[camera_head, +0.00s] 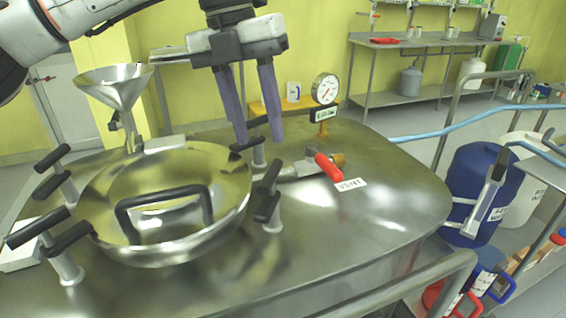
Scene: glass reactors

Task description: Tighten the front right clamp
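The reactor lid (165,235) is a shiny round metal cover with a black arched handle (165,197). Clamps with black bar handles stand around its rim. The front right clamp (267,194) is at the lid's right edge, its black handles tilted on a metal post. My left gripper (258,138) comes down from the top with two purple-grey fingers spread apart and nothing between them. It is above and behind the front right clamp, near the back right clamp (248,145). I cannot tell whether it touches that clamp. My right gripper is not visible.
A metal funnel (115,86) stands behind the lid at left. A red-handled valve (327,167) and a pressure gauge (325,89) stand right of the gripper. Left clamps (52,172) edge the lid. A blue drum (480,185) stands beyond the rail.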

